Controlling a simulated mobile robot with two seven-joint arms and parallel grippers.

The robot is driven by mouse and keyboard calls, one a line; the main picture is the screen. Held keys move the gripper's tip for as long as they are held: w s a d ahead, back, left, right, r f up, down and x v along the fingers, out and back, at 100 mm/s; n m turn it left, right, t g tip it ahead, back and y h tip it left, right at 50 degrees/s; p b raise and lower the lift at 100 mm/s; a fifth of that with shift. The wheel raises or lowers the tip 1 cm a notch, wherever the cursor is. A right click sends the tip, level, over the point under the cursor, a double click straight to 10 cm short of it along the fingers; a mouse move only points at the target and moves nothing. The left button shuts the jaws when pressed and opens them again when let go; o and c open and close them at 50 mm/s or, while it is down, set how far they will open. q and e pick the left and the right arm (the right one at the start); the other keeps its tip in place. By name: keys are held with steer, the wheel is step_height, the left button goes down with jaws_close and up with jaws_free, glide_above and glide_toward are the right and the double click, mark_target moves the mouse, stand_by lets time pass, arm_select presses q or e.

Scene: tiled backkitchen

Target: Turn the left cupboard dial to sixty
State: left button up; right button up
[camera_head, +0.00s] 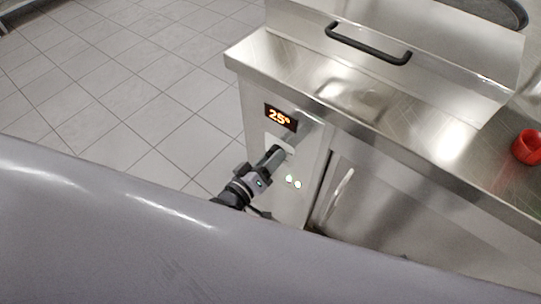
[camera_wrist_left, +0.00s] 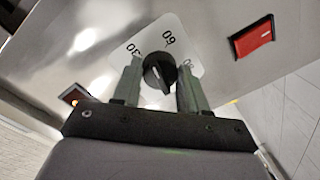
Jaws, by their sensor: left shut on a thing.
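My left gripper (camera_head: 277,155) reaches the cupboard's front panel below a lit display (camera_head: 281,117) reading 25°. The black round dial (camera_wrist_left: 159,71) sits between its two grey fingers in the left wrist view, and the gripper is shut on it. The dial has a white pointer line. A white scale plate (camera_wrist_left: 165,35) behind it shows 60 and 30; other marks are partly hidden by the fingers. In the head view the gripper hides the dial, and only part of the white plate (camera_head: 287,147) shows. My right gripper is not in view.
A cupboard door with a bar handle (camera_head: 340,188) is to the right. A steel counter (camera_head: 330,85) with a black-handled lid and a red object (camera_head: 527,147) lies above. Tiled floor (camera_head: 130,90) is free at left.

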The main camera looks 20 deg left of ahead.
arm_select(q)
steer(key=shift+f+m+y+p, duration=0.15)
steer(key=shift+m+y+p, duration=0.3)
steer(key=shift+m, duration=3.05)
steer(key=o, duration=1.1)
steer(key=shift+c, duration=0.2)
steer(key=p+v, duration=0.1)
steer(key=v, duration=0.6)
steer(key=shift+s+f, duration=0.1)
steer(key=shift+f, duration=0.05)
